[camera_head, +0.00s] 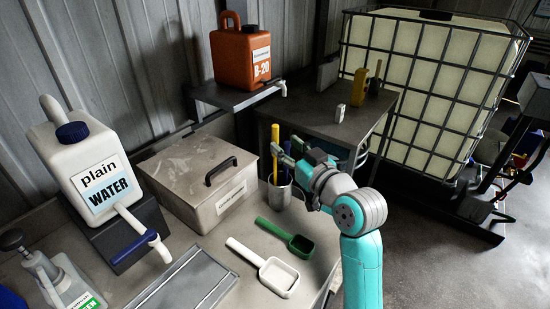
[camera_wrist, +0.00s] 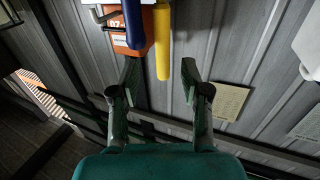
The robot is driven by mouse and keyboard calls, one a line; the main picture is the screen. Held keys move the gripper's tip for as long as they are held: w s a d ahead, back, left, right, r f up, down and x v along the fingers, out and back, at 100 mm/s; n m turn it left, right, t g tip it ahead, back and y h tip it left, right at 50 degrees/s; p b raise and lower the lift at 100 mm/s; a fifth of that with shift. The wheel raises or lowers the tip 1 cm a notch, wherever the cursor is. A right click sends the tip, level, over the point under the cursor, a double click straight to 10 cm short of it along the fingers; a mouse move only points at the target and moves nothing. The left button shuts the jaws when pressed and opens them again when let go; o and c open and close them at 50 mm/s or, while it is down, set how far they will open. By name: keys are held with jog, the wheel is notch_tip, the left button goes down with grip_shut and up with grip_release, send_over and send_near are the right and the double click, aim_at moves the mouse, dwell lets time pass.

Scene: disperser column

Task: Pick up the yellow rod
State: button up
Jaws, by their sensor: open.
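The yellow rod (camera_head: 275,140) stands upright in a metal cup (camera_head: 279,196) at the bench's right end, beside a blue rod (camera_head: 287,148). My gripper (camera_head: 285,150) is at the rods' upper part in the head view. In the wrist view the yellow rod (camera_wrist: 162,42) reaches down between my two open fingertips (camera_wrist: 160,72). The blue rod (camera_wrist: 134,24) is left of it, near the left fingertip. I cannot tell whether either finger touches a rod. The cup's inside and the rods' lower ends are hidden.
A lidded grey box (camera_head: 197,180) stands left of the cup. A green scoop (camera_head: 286,237) and a white scoop (camera_head: 268,270) lie in front of it. An orange canister (camera_head: 240,57) sits on a shelf behind. A dark table (camera_head: 335,118) stands beyond my gripper.

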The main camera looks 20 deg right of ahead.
aim_at(277, 138)
jog(key=shift+x, duration=2.7)
jog(key=shift+a+r, duration=0.1)
jog(key=shift+a, duration=0.05)
grip_shut()
